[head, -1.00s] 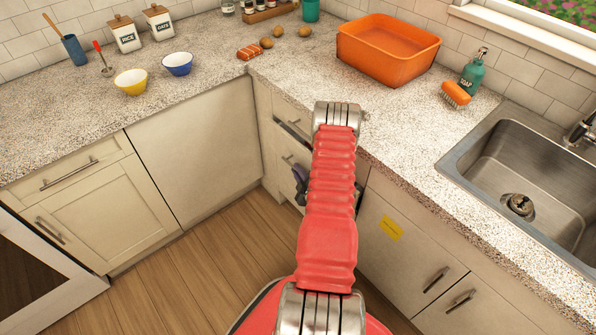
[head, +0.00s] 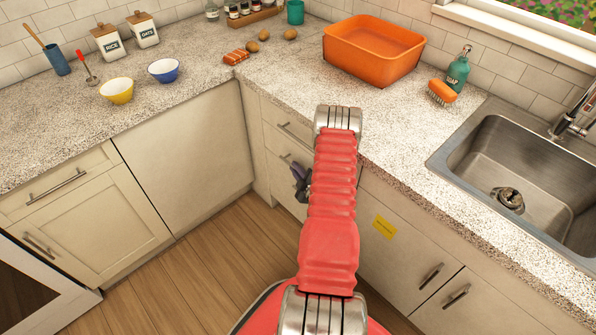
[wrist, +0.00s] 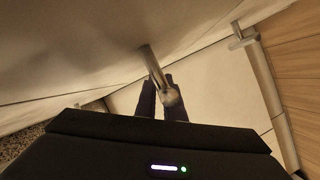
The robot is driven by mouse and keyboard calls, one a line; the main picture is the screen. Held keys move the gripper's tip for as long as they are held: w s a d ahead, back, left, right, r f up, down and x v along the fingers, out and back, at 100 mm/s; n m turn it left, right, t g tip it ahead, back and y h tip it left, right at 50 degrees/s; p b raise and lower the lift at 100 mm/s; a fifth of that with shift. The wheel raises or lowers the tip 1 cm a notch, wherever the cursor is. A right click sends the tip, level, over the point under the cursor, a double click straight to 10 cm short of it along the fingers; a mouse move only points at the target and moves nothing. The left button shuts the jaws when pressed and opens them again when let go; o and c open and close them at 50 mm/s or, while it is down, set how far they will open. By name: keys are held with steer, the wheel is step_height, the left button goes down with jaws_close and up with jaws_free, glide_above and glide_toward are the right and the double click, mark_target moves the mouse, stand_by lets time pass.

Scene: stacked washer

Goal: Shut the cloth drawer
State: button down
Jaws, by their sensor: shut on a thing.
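A bank of pale drawers (head: 271,151) stands under the counter, left of my red arm. An upper drawer handle (head: 294,132) shows there, and its front looks about flush. My gripper (head: 300,183) is a small dark shape beside the arm, at the lower fronts. In the wrist view, my gripper (wrist: 161,100) is shut around a metal bar handle (wrist: 153,65) on a pale front. My arm hides much of these drawers. No cloth or readable drawer label shows, so I cannot tell which is the cloth drawer or how far the gripped front stands out.
Another handle (wrist: 240,35) shows near the wood floor (wrist: 292,70). An orange tub (head: 372,52) sits on the counter. The floor (head: 190,270) at left is clear.

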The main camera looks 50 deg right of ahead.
steer(key=shift+s+d+f, duration=0.1)
steer(key=shift+d, duration=0.1)
steer(key=c, duration=2.2)
jaws_free()
steer(key=shift+d, duration=0.1)
steer(key=o, duration=0.4)
steer(key=shift+c, duration=0.2)
steer(key=v, duration=1.3)
steer(key=shift+s+a, duration=0.25)
steer(key=shift+a, duration=0.2)
